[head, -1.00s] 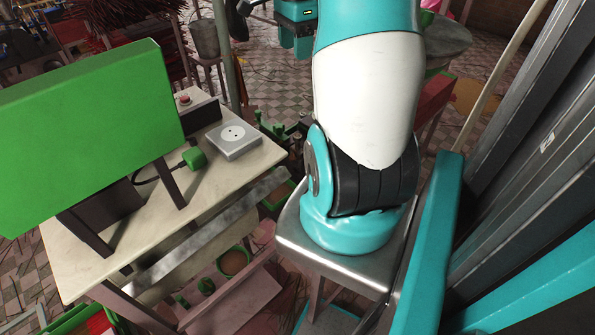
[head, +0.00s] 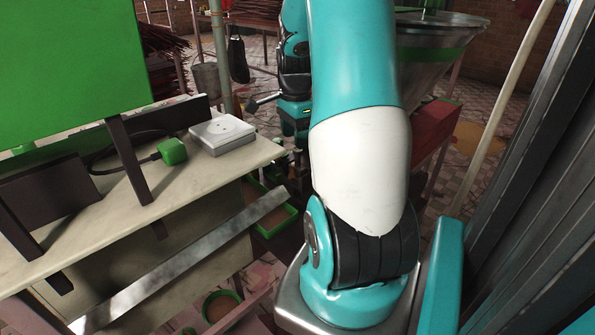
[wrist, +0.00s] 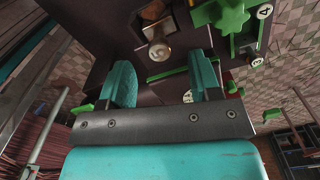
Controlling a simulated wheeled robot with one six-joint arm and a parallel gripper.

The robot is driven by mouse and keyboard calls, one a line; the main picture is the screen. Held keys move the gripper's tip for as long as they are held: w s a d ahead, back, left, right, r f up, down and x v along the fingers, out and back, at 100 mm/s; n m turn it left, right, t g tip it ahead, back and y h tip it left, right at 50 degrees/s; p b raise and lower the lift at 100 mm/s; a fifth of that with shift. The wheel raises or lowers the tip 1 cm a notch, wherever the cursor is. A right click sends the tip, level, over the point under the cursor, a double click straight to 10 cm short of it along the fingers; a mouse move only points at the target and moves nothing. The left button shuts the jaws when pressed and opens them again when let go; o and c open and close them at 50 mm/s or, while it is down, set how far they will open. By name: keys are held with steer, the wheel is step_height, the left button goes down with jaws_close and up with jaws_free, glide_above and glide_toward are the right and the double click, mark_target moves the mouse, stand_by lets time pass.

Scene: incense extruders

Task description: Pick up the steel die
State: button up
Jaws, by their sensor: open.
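No piece in view can be surely named as the steel die. In the wrist view, a small round metal piece (wrist: 158,48) with a pale shine sits on a dark machine plate (wrist: 110,50), ahead of my gripper. I cannot tell whether it is the die. My gripper (wrist: 161,80) is open and empty, its two teal fingers spread apart just short of the metal piece.
A steep-sided hopper (head: 435,50) stands behind my arm.

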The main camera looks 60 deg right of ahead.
mark_target(298, 154)
steer(key=f, duration=0.6)
steer(key=shift+s+d, duration=0.15)
steer(key=shift+s, duration=0.1)
jaws_close()
